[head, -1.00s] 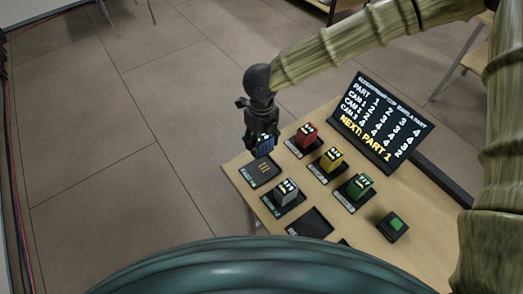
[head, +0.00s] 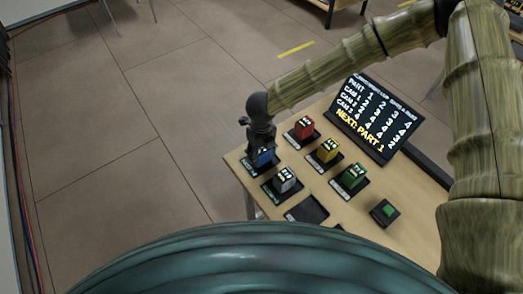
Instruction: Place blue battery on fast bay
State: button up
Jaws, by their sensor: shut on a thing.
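The blue battery (head: 264,157) is a small block at the left end of the table. My gripper (head: 262,147) is shut on it from above. The battery is at or just above a dark bay (head: 253,169) at the left corner, and I cannot tell whether it touches the bay. That bay's label is too small to read, so I cannot tell which bay is the fast one. The gripper hides the battery's top and part of the bay.
Red (head: 304,127), yellow (head: 328,150), green (head: 353,175) and grey (head: 285,180) batteries stand on other dark bays close by. An empty dark bay (head: 307,209) lies at the front. A display board (head: 376,117) and a green button box (head: 385,212) stand right.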

jog(key=shift+w+f, duration=0.25)
jog(key=shift+w, duration=0.1)
jog(key=o, duration=1.1)
jog(key=shift+s, duration=0.1)
jog(key=shift+o, duration=0.7)
jog(key=shift+s+r, duration=0.1)
jog(key=shift+r, duration=0.05)
notch_tip(320, 180, up, 12)
jog(key=b, duration=0.2)
jog(key=shift+b, duration=0.4)
